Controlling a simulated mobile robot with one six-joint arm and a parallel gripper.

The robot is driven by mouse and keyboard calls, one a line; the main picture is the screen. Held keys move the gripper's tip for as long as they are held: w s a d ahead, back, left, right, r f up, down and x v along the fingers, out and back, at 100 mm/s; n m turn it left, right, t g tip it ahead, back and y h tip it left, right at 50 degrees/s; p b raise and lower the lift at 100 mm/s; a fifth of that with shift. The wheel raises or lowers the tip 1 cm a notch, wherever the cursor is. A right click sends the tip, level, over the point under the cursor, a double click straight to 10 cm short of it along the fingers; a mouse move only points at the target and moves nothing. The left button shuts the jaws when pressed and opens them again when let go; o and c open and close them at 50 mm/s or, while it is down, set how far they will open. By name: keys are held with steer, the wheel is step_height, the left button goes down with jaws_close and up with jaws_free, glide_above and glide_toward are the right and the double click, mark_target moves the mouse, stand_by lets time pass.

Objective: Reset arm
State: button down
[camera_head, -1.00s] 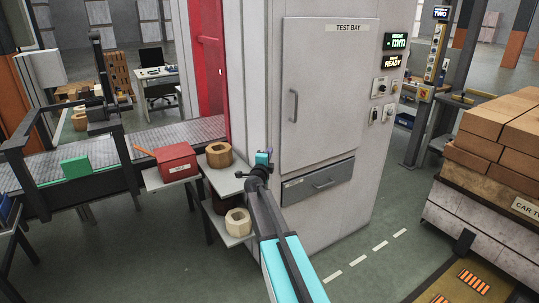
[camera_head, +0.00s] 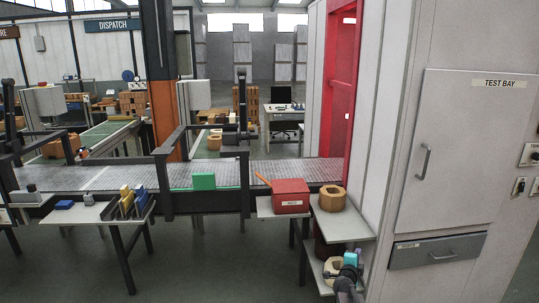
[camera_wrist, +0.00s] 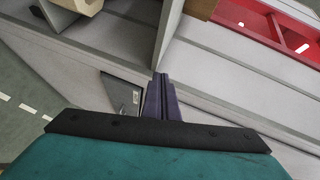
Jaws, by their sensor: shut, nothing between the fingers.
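My gripper (camera_head: 350,262) is at the lower right of the head view, in front of the small side shelves beside the test cabinet. In the wrist view its two dark fingers (camera_wrist: 160,85) lie together with nothing between them. Below the fingertips are grey panels and a cream block part (camera_wrist: 80,5) at the top edge. Most of my arm is out of the head view, below its bottom edge.
The grey test cabinet (camera_head: 455,150) with its drawer (camera_head: 437,252) stands close on the right. A red box (camera_head: 290,196) and a brown ring block (camera_head: 332,198) sit on shelves left of it. Open floor lies below.

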steer(key=s+a+f+n+g+y, duration=0.1)
steer(key=s+a+f+n+y, duration=0.3)
steer(key=a+f, duration=0.4)
steer(key=s+a+f+n+g+y, duration=0.1)
steer(key=s+a+f+n+y, duration=0.25)
steer(key=s+a+f, duration=0.55)
steer(key=s+a+f+n+g+y+b, duration=0.1)
steer(key=s+a+f+n+g, duration=0.15)
steer(key=s+f, duration=0.4)
steer(key=s+a+f+n+g+y, duration=0.1)
steer(key=s+a+f+n+g, duration=0.15)
steer(key=s+f, duration=0.4)
steer(key=s+a+f+n+g, duration=0.1)
steer(key=s+f+n+g, duration=0.2)
steer(key=s, duration=0.7)
steer(key=s+a+f+n+g, duration=0.2)
steer(key=s+f+n+g, duration=0.1)
steer(key=s, duration=0.6)
steer(key=s+d+r+n+g+h, duration=0.1)
steer(key=s+d+g, duration=0.1)
steer(key=s, duration=0.6)
steer(key=s+d+r+n+g, duration=0.2)
steer(key=s+d+g, duration=0.1)
steer(key=s, duration=0.5)
steer(key=shift+s+r+g+h, duration=0.25)
steer(key=shift+g+h, duration=0.1)
steer(key=shift+g, duration=0.55)
steer(key=shift+d, duration=0.1)
